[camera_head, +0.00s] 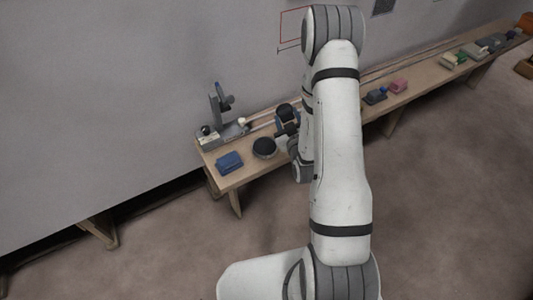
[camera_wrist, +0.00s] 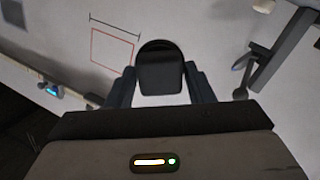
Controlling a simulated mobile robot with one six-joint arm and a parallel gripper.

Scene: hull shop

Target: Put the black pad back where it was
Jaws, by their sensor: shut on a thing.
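The black pad (camera_wrist: 160,68) has a rounded top and sits between the two fingers of my gripper (camera_wrist: 160,84) in the wrist view. My gripper is shut on it. In the head view my gripper (camera_head: 287,121) is over the left part of the wooden bench, partly hidden behind my arm. The pad cannot be told apart from the gripper there. A red rectangular outline (camera_wrist: 112,47) with a dark line beside it is on the pale wall, left of the pad in the wrist view. It also shows in the head view (camera_head: 281,27), partly behind my arm.
On the bench (camera_head: 231,182) stand a round black-topped thing (camera_head: 265,147), a blue block (camera_head: 229,161) and a grey device (camera_head: 219,108) at the left. Pink (camera_head: 398,85) and dark blue (camera_head: 375,96) items lie farther right. The floor in front is clear.

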